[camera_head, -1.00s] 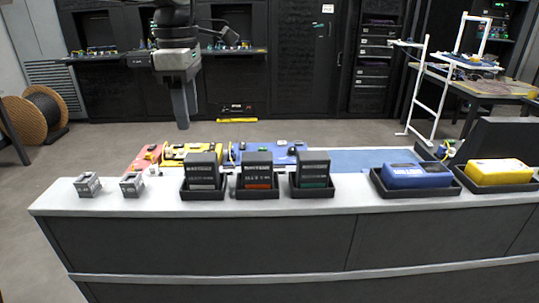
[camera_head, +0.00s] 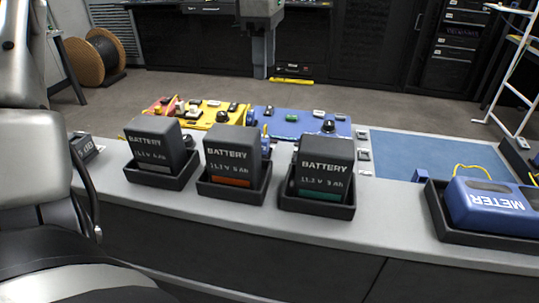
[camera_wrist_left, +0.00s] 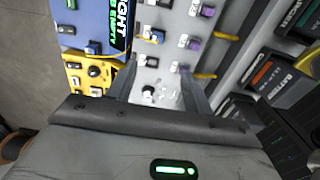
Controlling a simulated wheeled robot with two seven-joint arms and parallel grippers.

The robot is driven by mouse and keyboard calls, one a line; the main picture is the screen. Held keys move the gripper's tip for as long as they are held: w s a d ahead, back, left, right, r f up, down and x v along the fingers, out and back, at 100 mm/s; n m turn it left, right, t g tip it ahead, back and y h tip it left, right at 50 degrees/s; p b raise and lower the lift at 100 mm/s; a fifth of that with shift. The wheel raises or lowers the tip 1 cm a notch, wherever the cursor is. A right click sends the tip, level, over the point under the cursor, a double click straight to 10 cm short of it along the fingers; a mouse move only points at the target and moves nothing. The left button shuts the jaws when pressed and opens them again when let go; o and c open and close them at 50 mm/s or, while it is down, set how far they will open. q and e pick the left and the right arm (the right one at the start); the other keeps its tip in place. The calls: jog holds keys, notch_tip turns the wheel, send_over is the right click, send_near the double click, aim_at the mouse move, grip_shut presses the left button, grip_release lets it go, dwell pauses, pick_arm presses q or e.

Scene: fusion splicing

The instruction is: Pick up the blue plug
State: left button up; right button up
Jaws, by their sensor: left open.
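My left gripper (camera_head: 263,76) hangs with its fingers pointing down at the top centre of the head view, above the coloured boards. In the left wrist view its open fingers (camera_wrist_left: 160,92) stand apart, with nothing held. Below and between them is a pale surface with small white and dark pieces. Small connectors with blue-purple parts (camera_wrist_left: 190,44) stand beyond the fingertips in the wrist view. I cannot tell which small piece is the blue plug. A small blue piece (camera_head: 265,145) shows partly behind the batteries in the head view. My right gripper is not in view.
Three batteries (camera_head: 232,163) stand in black trays along the near side. A yellow board (camera_head: 225,112) and a blue board (camera_head: 300,121) lie behind them. A blue meter (camera_head: 490,205) sits in a tray at right. The blue mat (camera_head: 430,155) is largely bare.

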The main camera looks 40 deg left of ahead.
pick_arm(q)
notch_tip(320, 180, down, 3)
jog(key=b, duration=0.2)
send_near(264, 138)
jog(key=f, duration=0.5)
jog(key=shift+s+d+f, duration=0.1)
jog(key=shift+d, duration=0.2)
jog(key=f, duration=0.5)
jog(key=shift+a+f+p, duration=0.1)
jog(key=shift+a+p, duration=0.15)
jog(key=shift+p, duration=0.15)
jog(key=c, duration=1.1)
